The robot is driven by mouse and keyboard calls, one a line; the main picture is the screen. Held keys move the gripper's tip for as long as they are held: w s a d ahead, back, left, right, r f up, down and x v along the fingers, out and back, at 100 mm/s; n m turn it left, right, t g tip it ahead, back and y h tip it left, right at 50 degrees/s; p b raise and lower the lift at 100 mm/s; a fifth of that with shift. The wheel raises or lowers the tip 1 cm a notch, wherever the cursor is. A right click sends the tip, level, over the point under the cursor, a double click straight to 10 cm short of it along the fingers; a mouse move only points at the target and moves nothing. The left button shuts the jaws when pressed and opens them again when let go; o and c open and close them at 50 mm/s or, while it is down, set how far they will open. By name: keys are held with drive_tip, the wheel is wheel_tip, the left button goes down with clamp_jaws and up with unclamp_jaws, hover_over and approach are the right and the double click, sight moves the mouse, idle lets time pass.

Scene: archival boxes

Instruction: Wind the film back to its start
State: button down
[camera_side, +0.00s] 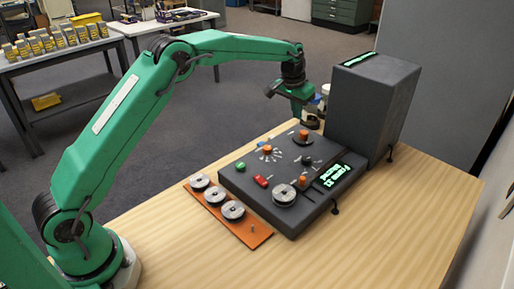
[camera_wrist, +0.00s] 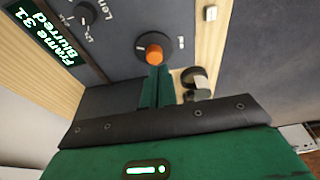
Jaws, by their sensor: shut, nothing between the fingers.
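The film reader's dark panel (camera_side: 240,183) lies on the wooden table, with a lit display (camera_side: 335,176) at its near right. In the wrist view the display (camera_wrist: 45,32) reads "Frame 31 Blurred". A silver film reel (camera_side: 285,193) sits at the panel's near corner beside an orange knob (camera_side: 303,181). My gripper (camera_side: 304,110) is over the panel's far edge, its fingers shut and empty. In the wrist view its green fingers (camera_wrist: 157,75) point at an orange-capped knob (camera_wrist: 154,48); whether they touch it I cannot tell.
A tall dark box (camera_side: 372,105) stands at the panel's right. An orange tray (camera_side: 248,232) with silver reels lies at its left. Small jars stand by the gripper; one dark-lidded jar (camera_wrist: 194,78) shows in the wrist view. The table's front is clear.

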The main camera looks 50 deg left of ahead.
sight(302, 143)
drive_tip(key=shift+f, duration=0.15)
drive_tip(key=shift+s+x, duration=0.25)
drive_tip(key=shift+x, duration=0.85)
drive_tip(key=shift+s+x, duration=0.25)
drive_tip(key=shift+x, duration=0.8)
drive_tip(key=shift+s+x, duration=0.3)
drive_tip(key=shift+x, duration=0.8)
drive_tip(key=shift+f, duration=0.2)
drive_tip(key=shift+w, duration=0.15)
drive_tip(key=shift+d, duration=0.6)
drive_tip(key=shift+d, duration=0.55)
drive_tip(key=shift+s+d, duration=0.1)
drive_tip(key=shift+s, duration=0.25)
